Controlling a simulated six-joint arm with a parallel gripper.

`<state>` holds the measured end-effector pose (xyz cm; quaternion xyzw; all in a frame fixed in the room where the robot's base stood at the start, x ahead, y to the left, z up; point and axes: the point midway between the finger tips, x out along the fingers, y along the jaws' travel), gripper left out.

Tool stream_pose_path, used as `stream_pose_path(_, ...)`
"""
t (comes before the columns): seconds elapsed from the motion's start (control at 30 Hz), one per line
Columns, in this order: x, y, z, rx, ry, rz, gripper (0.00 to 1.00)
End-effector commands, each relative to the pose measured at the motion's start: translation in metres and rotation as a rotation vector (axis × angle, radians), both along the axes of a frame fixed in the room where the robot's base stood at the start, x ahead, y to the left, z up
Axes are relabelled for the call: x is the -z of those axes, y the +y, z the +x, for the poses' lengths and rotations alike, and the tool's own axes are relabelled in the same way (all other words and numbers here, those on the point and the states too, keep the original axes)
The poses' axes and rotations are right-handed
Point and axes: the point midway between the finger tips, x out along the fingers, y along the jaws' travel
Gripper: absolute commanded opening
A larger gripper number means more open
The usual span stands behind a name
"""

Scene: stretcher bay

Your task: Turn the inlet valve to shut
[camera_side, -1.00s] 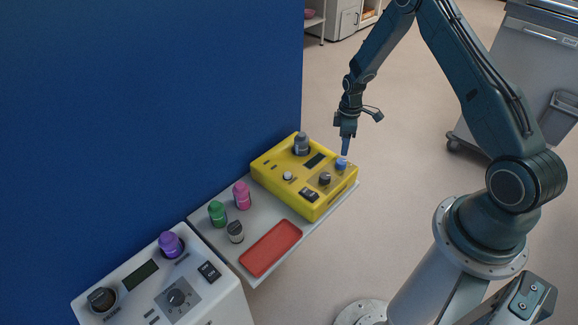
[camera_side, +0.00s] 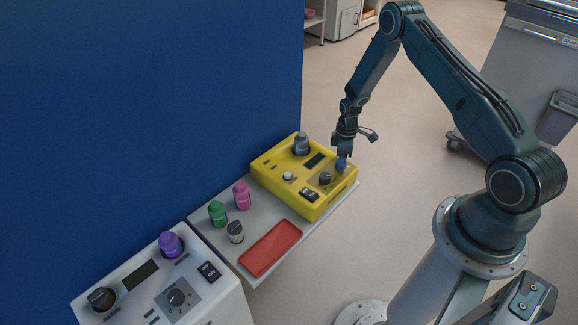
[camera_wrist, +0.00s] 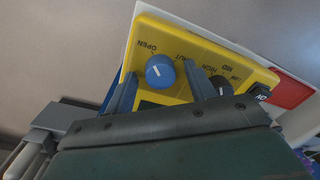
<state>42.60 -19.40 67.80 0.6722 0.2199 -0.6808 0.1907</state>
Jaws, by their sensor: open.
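The inlet valve is a round blue knob with a white pointer line; it sits at the right corner of the yellow unit (camera_side: 322,206). In the wrist view the blue knob (camera_wrist: 160,71) shows between the words OPEN and SHUT, with SHUT partly covered by a finger; I cannot tell for sure which word its line points to. My gripper (camera_side: 341,158) is lowered over the knob in the side view, hiding most of it. In the wrist view its two fingers are open on either side of the knob, with visible gaps.
The yellow unit also carries a dark knob (camera_side: 324,178), a grey capped part (camera_side: 302,144), a screen and a black switch (camera_side: 309,194). A red tray (camera_side: 270,248) and green, pink and grey-black bottles share the shelf. A blue wall (camera_side: 150,100) stands behind.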

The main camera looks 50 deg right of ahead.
Motion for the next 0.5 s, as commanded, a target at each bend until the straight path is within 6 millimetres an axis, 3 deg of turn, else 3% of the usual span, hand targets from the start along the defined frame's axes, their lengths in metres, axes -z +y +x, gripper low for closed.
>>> stream_pose_path(0.03,-0.0001,0.0000,0.0000,0.000,0.000,0.000,0.53)
stream_pose_path(0.27,-0.0003,-0.0001,-0.0001,0.000,0.000,0.000,0.10)
stream_pose_path(0.5,-0.0005,-0.0001,-0.0001,0.010,0.000,0.000,0.10)
